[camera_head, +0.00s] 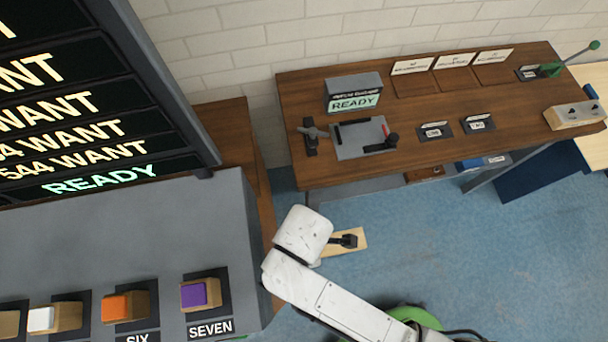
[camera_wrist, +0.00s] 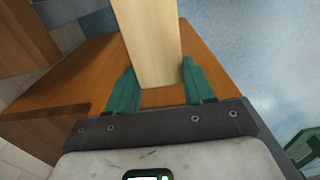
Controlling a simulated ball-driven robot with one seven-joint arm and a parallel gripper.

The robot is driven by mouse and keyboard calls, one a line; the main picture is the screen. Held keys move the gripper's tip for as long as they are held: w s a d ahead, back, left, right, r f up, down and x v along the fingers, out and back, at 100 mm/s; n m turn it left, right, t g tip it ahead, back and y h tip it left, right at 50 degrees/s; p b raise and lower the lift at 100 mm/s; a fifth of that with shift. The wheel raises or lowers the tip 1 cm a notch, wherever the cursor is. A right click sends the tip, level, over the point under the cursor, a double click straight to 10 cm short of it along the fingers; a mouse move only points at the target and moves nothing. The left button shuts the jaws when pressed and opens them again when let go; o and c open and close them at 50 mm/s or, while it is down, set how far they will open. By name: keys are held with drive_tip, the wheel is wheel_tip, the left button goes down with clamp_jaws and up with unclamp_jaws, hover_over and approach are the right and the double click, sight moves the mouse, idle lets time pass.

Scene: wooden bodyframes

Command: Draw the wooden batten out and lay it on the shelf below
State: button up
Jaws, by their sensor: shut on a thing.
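The pale wooden batten (camera_wrist: 148,35) stands between the two teal fingers of my gripper (camera_wrist: 159,68) in the wrist view. My gripper is shut on it, and it reaches from the fingers past the top edge of the picture. In the head view my white arm hides the fingers. A pale wooden piece (camera_head: 327,250) with a dark fitting shows beside the arm there; I cannot tell whether it is the batten. A narrow grey shelf (camera_head: 368,186) runs under the brown bench.
The brown bench (camera_head: 305,88) bears a READY display (camera_head: 352,95) and a grey plate with levers (camera_head: 360,138). A console (camera_head: 140,240) with coloured blocks fills the left. A brown wooden surface (camera_wrist: 90,75) lies behind the batten. Blue floor (camera_head: 450,250) is open at right.

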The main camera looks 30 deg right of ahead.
drive_tip(key=shift+r, duration=3.15)
drive_tip(key=shift+s, duration=0.1)
